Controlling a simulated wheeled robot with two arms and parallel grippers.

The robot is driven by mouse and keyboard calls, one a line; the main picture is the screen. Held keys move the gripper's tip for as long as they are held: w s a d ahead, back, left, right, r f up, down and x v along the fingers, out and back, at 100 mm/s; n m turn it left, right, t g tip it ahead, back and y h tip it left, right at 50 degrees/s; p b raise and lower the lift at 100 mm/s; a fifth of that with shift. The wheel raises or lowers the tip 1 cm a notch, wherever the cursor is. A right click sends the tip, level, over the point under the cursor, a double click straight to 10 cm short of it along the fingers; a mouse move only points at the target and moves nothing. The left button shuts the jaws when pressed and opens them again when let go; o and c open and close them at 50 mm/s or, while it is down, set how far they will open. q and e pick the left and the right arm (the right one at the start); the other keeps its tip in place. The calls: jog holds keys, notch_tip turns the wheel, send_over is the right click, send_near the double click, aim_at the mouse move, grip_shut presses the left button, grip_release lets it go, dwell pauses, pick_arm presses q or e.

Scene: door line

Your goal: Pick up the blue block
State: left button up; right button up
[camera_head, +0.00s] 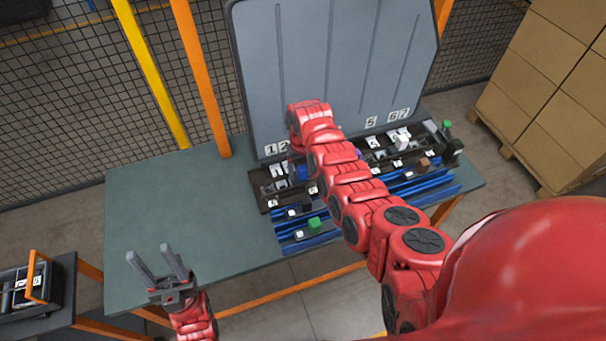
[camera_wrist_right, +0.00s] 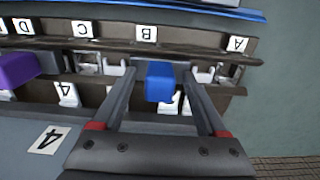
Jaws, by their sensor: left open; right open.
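The blue block (camera_wrist_right: 160,82) sits in the dark rack (camera_wrist_right: 190,52), just below the label B in the right wrist view. My right gripper (camera_wrist_right: 159,76) is open, with one finger on each side of the block and visible gaps between. I cannot tell how far above the block the fingertips are. In the head view the blue block (camera_head: 303,172) shows small beside my right arm, which hides most of that gripper. My left gripper (camera_head: 153,254) is open and empty over the table's front left part.
A purple block (camera_wrist_right: 18,70) is left of the blue one. Blue rails (camera_head: 318,240) with a green block (camera_head: 314,224) lie in front of the rack on the table (camera_head: 180,200). A grey panel (camera_head: 330,60) stands behind. The table's left side is clear.

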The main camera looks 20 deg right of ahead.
grip_shut()
dwell(0.3)
jog(key=shift+r, duration=0.1)
